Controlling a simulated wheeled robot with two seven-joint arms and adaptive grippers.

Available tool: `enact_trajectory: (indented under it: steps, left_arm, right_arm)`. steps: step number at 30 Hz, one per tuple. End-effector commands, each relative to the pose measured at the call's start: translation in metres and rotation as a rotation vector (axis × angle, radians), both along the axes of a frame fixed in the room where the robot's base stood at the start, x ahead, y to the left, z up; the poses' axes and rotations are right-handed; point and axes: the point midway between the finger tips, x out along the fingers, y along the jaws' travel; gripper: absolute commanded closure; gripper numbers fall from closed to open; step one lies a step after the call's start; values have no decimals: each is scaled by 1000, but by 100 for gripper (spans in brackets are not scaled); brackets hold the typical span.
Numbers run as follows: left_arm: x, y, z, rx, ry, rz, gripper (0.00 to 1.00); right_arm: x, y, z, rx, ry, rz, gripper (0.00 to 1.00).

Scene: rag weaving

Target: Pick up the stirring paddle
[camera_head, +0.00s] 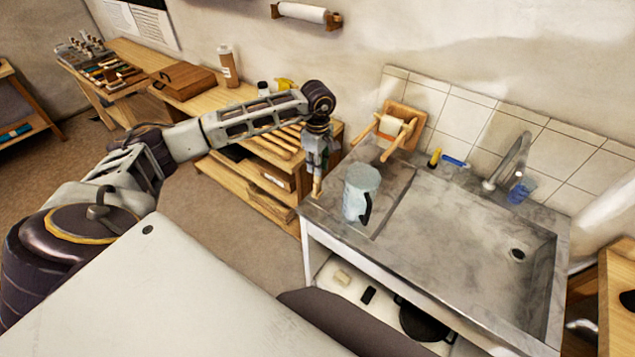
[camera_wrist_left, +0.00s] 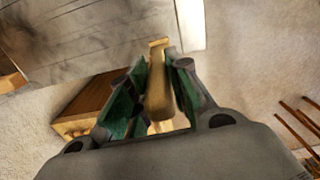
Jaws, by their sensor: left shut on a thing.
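The stirring paddle (camera_wrist_left: 159,92) is a light wooden piece held between the green-padded fingers of my left gripper (camera_wrist_left: 158,95) in the left wrist view. In the head view my left gripper (camera_head: 317,170) points down by the left end of the sink counter, and a short piece of the wooden paddle (camera_head: 317,187) shows below its fingertips. The fingers hide part of the paddle. I cannot tell whether its lower end touches anything. My right gripper is not in view.
A light blue pitcher (camera_head: 361,190) with a dark handle stands on the grey sink counter (camera_head: 335,222), just right of the gripper. A wooden rack (camera_head: 402,128) stands behind it. A wooden shelf unit (camera_head: 262,200) is to the left. The sink basin (camera_head: 470,235) is empty.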

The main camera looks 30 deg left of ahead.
Motion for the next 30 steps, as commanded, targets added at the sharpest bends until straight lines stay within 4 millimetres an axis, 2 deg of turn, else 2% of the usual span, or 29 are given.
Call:
enact_trajectory:
  steps: [11,30]
  left_arm:
    - [1,0,8,0,-2,0,100]
    - [1,0,89,-1,-3,0,100]
  right_arm:
    - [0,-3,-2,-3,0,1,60]
    - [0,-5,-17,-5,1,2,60]
